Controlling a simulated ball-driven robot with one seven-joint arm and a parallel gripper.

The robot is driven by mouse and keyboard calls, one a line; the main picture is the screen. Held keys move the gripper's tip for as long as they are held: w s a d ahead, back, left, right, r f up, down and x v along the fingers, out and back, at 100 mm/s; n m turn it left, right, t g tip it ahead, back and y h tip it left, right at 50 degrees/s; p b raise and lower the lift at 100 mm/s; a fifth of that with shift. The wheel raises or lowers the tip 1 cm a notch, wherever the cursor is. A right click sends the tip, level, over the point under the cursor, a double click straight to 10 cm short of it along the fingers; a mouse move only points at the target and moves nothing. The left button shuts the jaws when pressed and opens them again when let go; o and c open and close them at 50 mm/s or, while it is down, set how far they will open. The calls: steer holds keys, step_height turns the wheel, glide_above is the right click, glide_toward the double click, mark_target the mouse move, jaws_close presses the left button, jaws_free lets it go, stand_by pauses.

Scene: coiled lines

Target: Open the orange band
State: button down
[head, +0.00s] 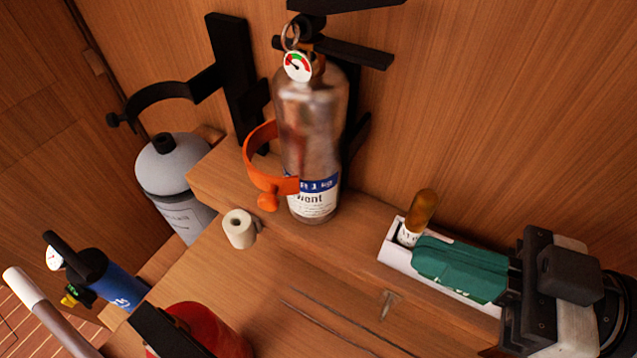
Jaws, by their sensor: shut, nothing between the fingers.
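The orange band (251,160) is a curved strap at the left side of a shiny metal bottle (306,130) with a gauge on top and a blue-and-white label. The band bulges out left of the bottle, with a gap inside its curve. An orange knob (267,202) sits at its lower front, and a short end reaches before the bottle. I cannot tell how its rear end joins the black bracket behind. My gripper (512,285), black and grey, is at the lower right, shut, well away from the band. Its fingertips are hard to make out.
A green case (458,268) and an amber-capped bottle (421,212) are at a white tray (394,256) by my gripper. A white roll (239,229) stands below the band. A grey cylinder (172,178), black bracket (160,92), blue extinguisher (115,285) and red object (212,332) are left.

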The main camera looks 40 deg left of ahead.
steer(key=p, duration=0.4)
glide_toward(277, 205)
steer(key=shift+n, duration=0.4)
steer(key=x, duration=0.5)
steer(key=shift+s+a, duration=0.15)
steer(key=shift+a, duration=0.2)
steer(key=shift+s+a+f, duration=0.1)
steer(key=shift+s+a, duration=0.1)
steer(key=shift+a, duration=0.35)
